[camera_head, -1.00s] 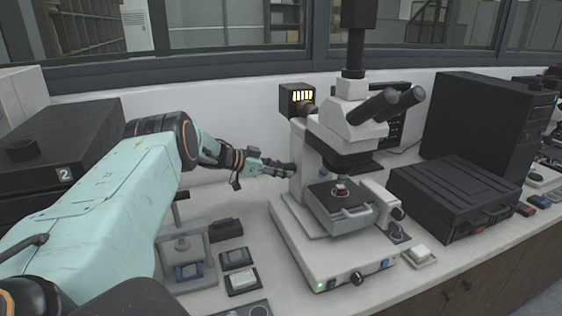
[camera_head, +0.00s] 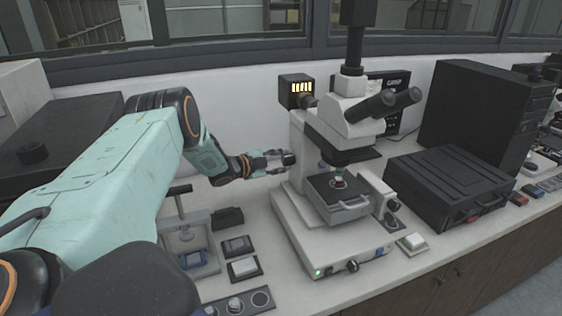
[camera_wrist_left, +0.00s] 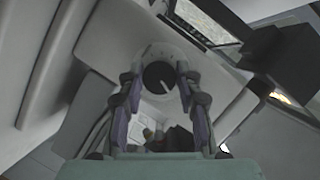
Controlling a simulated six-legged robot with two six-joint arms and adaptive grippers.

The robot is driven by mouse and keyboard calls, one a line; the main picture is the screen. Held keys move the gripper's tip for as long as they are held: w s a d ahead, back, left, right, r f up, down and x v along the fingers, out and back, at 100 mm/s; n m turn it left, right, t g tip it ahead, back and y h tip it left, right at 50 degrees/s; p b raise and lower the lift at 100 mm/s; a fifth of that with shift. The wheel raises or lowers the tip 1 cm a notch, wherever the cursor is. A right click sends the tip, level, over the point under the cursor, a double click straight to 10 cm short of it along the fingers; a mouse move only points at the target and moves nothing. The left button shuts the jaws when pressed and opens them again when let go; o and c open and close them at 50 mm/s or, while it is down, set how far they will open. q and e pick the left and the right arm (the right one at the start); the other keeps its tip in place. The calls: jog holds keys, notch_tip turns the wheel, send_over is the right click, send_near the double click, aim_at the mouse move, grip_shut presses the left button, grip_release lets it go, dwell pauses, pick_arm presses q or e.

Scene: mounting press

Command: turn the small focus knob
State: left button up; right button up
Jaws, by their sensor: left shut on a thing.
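The microscope (camera_head: 300,215) is pale grey and stands upright on the bench. My left gripper (camera_head: 280,161) reaches in from the left to the side of its column. In the left wrist view, the small focus knob (camera_wrist_left: 158,77) is a dark round cap with a white line, set on a pale round collar. My left gripper (camera_wrist_left: 159,85) has its two fingers on either side of this knob, shut on it. In the head view, the knob (camera_head: 289,158) is a small dark shape at the fingertips, partly hidden by them. My right gripper is in neither view.
A lamp housing (camera_head: 297,91) stands behind the microscope. A black case (camera_head: 452,185) and a tall black unit (camera_head: 487,110) stand to the right. A small press frame (camera_head: 187,243) and dark trays (camera_head: 243,268) lie in front of my left arm.

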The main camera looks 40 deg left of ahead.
pick_arm(q)
jog(key=shift+w+d+m+t, duration=0.1)
jog(key=shift+m+t, duration=0.2)
jog(key=shift+m, duration=0.3)
jog(key=shift+r, duration=0.1)
jog(key=o, duration=1.1)
jog(key=shift+o, duration=0.2)
